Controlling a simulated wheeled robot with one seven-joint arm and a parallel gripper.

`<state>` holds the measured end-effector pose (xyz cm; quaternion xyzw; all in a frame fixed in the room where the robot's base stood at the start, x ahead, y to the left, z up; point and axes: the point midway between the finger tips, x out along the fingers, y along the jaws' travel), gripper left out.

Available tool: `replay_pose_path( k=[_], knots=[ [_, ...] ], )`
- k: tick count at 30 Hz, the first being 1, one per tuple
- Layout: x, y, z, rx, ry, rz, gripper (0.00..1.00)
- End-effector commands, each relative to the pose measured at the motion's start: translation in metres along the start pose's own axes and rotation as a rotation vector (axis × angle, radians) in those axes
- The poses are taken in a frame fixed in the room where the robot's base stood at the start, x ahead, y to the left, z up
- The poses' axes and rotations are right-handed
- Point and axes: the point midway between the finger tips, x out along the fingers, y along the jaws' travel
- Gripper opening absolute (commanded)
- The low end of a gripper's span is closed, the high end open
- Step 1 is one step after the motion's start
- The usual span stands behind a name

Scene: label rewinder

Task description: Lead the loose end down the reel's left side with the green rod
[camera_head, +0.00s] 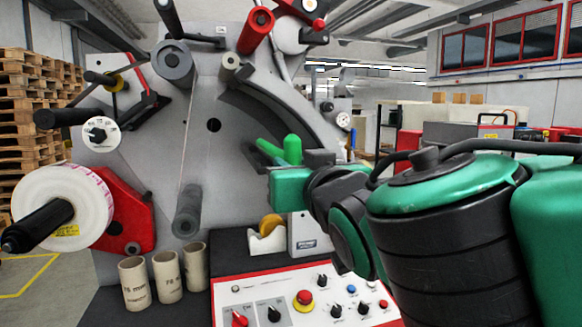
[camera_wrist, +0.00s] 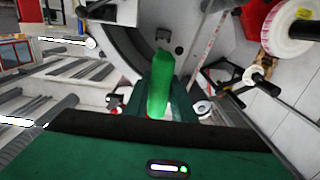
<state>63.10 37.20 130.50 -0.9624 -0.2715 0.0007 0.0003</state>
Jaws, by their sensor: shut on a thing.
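The green rod (camera_head: 291,150) stands up from my gripper (camera_head: 291,168), with a green arm pointing left toward the machine's grey panel. My gripper is shut on it. In the wrist view the rod (camera_wrist: 160,85) shows between the dark green fingers (camera_wrist: 157,108). The white reel (camera_head: 62,208) sits on a black spindle at the far left, with red-and-white print along its right rim. It also shows at the top right of the wrist view (camera_wrist: 288,32). The rod is well to the right of the reel and apart from it. I cannot make out a loose end.
Behind the reel is a red bracket (camera_head: 125,212). Grey rollers (camera_head: 187,210) and a red roller (camera_head: 256,30) jut from the panel (camera_head: 225,165). Several cardboard cores (camera_head: 134,283) stand below. A control box (camera_head: 300,300) and a tape dispenser (camera_head: 267,238) are under my gripper.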

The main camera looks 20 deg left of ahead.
Motion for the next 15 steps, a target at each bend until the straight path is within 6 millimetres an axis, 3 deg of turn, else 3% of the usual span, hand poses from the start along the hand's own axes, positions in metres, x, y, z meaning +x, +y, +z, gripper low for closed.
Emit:
replay_pose_path(
  k=[15],
  knots=[
    [-0.045,0.0,-0.001,0.0,0.002,-0.001,0.0]
  ],
)
